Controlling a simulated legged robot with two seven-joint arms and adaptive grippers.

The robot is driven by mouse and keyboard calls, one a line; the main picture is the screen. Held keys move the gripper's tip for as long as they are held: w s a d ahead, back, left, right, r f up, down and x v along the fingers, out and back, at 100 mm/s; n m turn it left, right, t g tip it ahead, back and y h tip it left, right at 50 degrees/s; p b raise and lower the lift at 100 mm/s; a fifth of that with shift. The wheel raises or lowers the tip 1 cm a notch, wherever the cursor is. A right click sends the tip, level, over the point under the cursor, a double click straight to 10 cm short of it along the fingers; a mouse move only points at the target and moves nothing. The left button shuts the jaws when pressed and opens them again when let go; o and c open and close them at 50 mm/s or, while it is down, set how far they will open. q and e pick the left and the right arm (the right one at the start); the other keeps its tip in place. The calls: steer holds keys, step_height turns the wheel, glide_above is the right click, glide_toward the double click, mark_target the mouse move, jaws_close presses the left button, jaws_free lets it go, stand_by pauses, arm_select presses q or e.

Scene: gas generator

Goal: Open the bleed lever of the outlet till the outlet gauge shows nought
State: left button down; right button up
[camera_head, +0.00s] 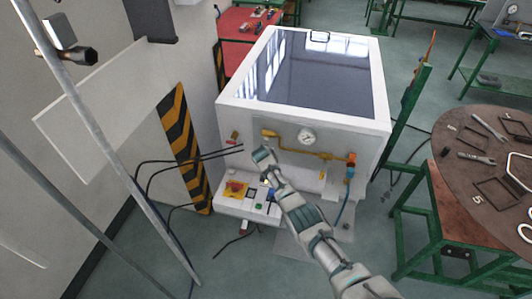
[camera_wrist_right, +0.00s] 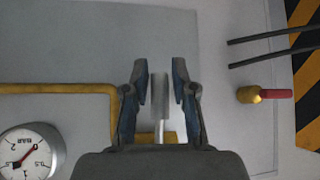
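The outlet gauge (camera_head: 306,136) is a round white dial on the front of the white cabinet. It also shows at the lower left of the right wrist view (camera_wrist_right: 28,155). Its red needle points to the upper right there; the exact reading is too small to tell. A grey lever (camera_wrist_right: 160,95) on a thin stem stands at the yellow pipe (camera_wrist_right: 60,88). My right gripper (camera_wrist_right: 160,80) is open, with one finger on each side of the lever and small gaps visible. In the head view, the right gripper (camera_head: 262,158) hides the lever. My left gripper is out of view.
A red-tipped brass fitting (camera_wrist_right: 264,95) sits to the right in the wrist view, near black cables. A blue-and-orange valve (camera_head: 350,168) ends the pipe. A control panel (camera_head: 250,200) with a red button sits below. A round table (camera_head: 480,150) stands right.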

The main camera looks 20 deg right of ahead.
steer(key=shift+o, duration=0.5)
steer(key=shift+w+r, duration=0.2)
steer(key=shift+r, duration=0.1)
steer(key=shift+s+a+r, duration=0.15)
steer(key=shift+s+r, duration=0.15)
steer(key=shift+r, duration=0.15)
steer(key=v, duration=1)
steer(key=shift+s+a, duration=0.2)
steer(key=shift+s, duration=0.2)
